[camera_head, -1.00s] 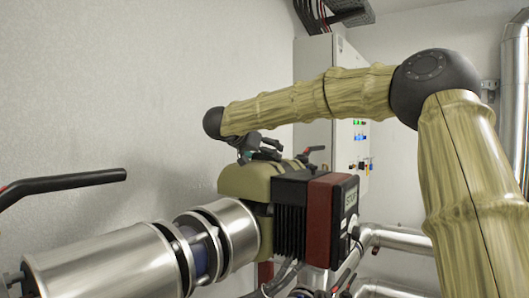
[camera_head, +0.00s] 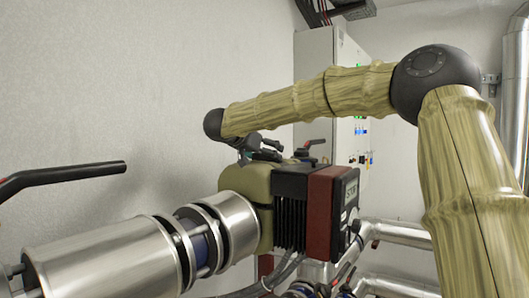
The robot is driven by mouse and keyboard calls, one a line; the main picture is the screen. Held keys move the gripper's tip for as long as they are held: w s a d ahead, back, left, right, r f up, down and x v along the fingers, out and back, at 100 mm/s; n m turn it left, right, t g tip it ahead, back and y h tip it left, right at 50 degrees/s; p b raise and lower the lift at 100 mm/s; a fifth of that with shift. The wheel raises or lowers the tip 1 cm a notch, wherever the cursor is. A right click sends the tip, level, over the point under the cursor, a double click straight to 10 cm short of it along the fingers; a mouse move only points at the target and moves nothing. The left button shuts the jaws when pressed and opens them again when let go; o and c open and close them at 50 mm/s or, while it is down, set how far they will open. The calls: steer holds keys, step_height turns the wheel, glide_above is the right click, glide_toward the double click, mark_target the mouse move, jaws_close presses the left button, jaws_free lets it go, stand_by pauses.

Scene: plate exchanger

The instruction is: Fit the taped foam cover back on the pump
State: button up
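The olive-khaki foam cover (camera_head: 243,181) sits around the pump body, between the steel pipe and the black finned motor housing (camera_head: 289,212). A dark seam crosses its right side at mid height, and its top is about level with the housing. Tape on it cannot be made out. The pump's dark red block and black front face (camera_head: 345,205) show to the right. My gripper (camera_head: 258,150) is dark and points down right at the cover's top edge. Its fingertips are partly hidden, so I cannot tell whether they grip the cover.
A steel pipe with a flanged joint (camera_head: 200,240) runs in from the lower left. A black lever handle (camera_head: 65,178) juts in at left. A grey cabinet (camera_head: 312,80) stands behind. Cables and pipes crowd below the pump.

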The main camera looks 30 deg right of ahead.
steer(key=shift+f, duration=0.75)
steer(key=o, duration=1.2)
steer(key=shift+c, duration=0.2)
steer(key=shift+a, duration=0.15)
steer(key=shift+v, duration=3.45)
